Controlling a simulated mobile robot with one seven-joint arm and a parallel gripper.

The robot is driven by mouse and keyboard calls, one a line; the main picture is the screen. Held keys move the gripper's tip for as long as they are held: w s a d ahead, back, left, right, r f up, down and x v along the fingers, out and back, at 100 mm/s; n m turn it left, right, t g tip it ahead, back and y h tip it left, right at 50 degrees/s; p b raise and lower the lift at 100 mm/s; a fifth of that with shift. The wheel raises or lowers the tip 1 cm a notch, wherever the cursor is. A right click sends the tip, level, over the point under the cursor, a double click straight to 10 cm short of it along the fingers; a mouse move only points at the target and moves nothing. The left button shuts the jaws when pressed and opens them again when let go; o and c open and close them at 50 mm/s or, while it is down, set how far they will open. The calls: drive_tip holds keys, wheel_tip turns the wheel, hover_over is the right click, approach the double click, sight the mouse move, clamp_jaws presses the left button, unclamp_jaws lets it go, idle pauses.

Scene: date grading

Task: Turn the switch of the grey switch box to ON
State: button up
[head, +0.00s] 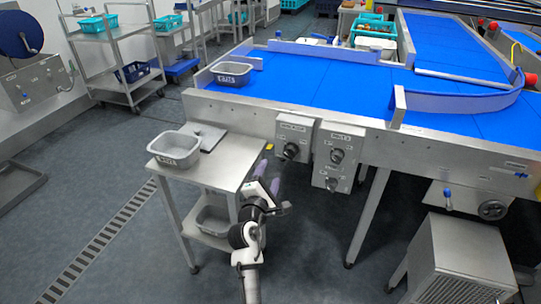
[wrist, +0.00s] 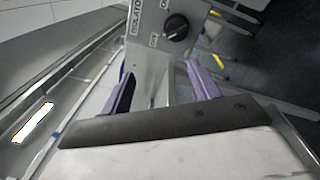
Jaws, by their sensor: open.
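A grey switch box (head: 304,126) with one black rotary switch (head: 291,150) is fixed to the side of the conveyor frame. In the wrist view the box (wrist: 148,62) carries a sideways label that appears to read ISOLATOR. Its black round switch (wrist: 176,27) has small position marks beside it; which one it points to is too small to tell surely. My gripper (head: 268,178) is open, with purple fingers apart and nothing between them. It is in front of and below the switch, not touching it. The fingers also show in the wrist view (wrist: 163,88).
A second grey box (head: 337,156) with two black knobs hangs just right of the first. A steel table (head: 215,172) with a grey tub (head: 175,150) stands to the left, close to my arm. The blue conveyor (head: 320,85) lies above and behind.

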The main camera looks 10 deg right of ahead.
sight(288, 156)
drive_tip(key=shift+g+h, duration=0.4)
drive_tip(key=shift+g, duration=0.1)
drive_tip(key=x, duration=0.4)
drive_tip(key=d+f+x, duration=0.1)
drive_tip(key=x, duration=0.4)
drive_tip(key=s+f+x, duration=0.1)
drive_tip(key=x, duration=0.4)
drive_tip(key=shift+d, duration=0.4)
drive_tip(key=shift+s, duration=0.1)
drive_tip(key=c, duration=1)
